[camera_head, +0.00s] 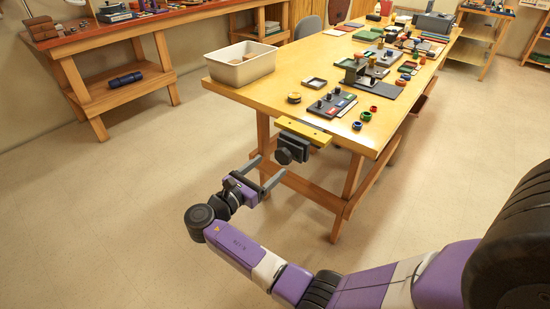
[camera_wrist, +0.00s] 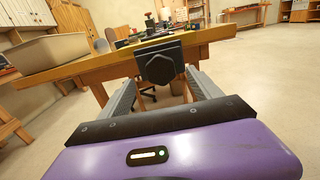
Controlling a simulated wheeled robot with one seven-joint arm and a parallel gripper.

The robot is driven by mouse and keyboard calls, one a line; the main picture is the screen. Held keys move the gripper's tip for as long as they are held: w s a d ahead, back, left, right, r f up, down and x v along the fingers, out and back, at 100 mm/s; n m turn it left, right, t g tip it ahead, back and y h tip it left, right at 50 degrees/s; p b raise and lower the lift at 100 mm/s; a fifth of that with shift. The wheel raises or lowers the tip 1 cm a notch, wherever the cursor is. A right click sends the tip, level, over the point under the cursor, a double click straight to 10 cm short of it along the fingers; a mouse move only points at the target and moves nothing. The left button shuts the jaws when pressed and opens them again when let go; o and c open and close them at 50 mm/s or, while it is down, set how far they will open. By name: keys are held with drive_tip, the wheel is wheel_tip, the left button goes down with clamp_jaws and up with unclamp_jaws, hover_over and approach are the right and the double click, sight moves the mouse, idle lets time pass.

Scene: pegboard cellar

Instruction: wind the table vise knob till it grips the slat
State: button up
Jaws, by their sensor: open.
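The table vise (camera_head: 295,143) is a dark block on the near end of the yellow table. Its dark knob (camera_head: 284,156) faces my gripper, and in the wrist view the knob (camera_wrist: 160,66) looks six-sided. A yellow strip (camera_head: 303,131) with small holes, seemingly the slat, lies along the vise top; whether the jaws touch it cannot be told. My gripper (camera_head: 267,168) is open and empty, just in front of the knob. In the wrist view its fingers (camera_wrist: 161,82) stand left and right of the knob, with gaps and no visible contact.
The table (camera_head: 255,93) carries a cream bin (camera_head: 240,65) at its left corner. A dark board with small knobs (camera_head: 332,103) and several coloured rings lie behind the vise. Wooden table legs (camera_head: 345,190) stand below. The floor (camera_head: 120,210) to the left is clear.

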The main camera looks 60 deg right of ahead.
sight(281, 157)
drive_tip(key=x, duration=0.7)
drive_tip(key=shift+d, duration=0.3)
drive_tip(key=shift+c, duration=0.3)
drive_tip(key=c, duration=1.3)
